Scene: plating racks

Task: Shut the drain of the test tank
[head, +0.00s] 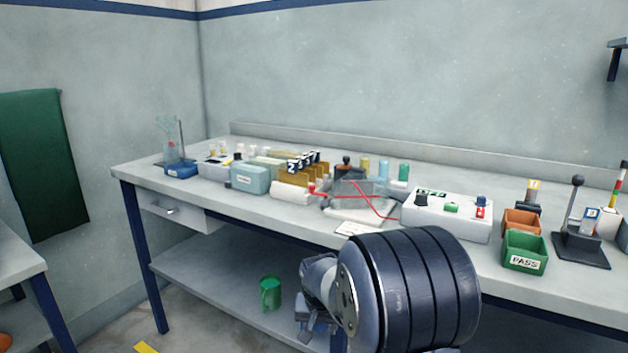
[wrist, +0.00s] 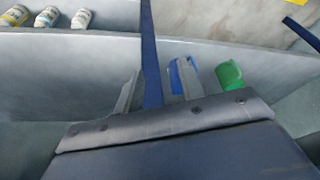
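A pale teal box (head: 249,179) with a white label stands near the front edge of the bench, left of the middle. It may be the test tank, but I cannot tell. I cannot make out a drain or whether one is open. My gripper (head: 316,318) hangs low in front of the bench, below its top and well away from the box. In the wrist view my gripper (wrist: 157,88) shows two grey fingers spread apart with nothing held between them. The box does not show clearly in the wrist view.
The bench (head: 225,199) carries racks, red leads and a white control box (head: 446,215). Green PASS bin (head: 525,251) and orange bin (head: 522,222) stand at right. On the lower shelf is a green mug (head: 270,293); a blue object (wrist: 174,76) shows beyond a finger.

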